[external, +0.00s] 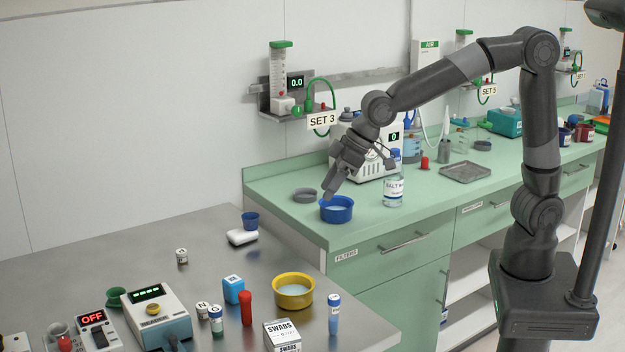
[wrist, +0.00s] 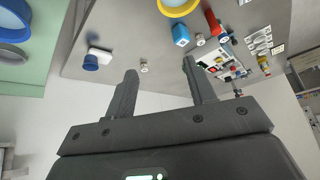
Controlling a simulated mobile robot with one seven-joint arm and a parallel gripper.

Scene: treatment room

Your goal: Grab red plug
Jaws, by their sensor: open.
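A small red stopper-like piece (external: 425,163) stands on the green counter, behind the salt jar. A taller red piece with a rounded top (external: 246,308) stands on the metal table between the blue box and the yellow bowl; it also shows in the wrist view (wrist: 213,22). I cannot tell for certain which of these is the red plug. My gripper (external: 329,194) is over the blue bowl at the counter's near end, apart from both red pieces. In the wrist view its two fingers (wrist: 160,68) are spread with nothing between them.
The blue bowl (external: 337,211), grey dish (external: 305,195) and salt jar (external: 394,190) stand close by on the counter. The metal table holds a yellow bowl (external: 293,301), blue box (external: 233,290), swabs box (external: 282,338) and devices. Its back middle is mostly clear.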

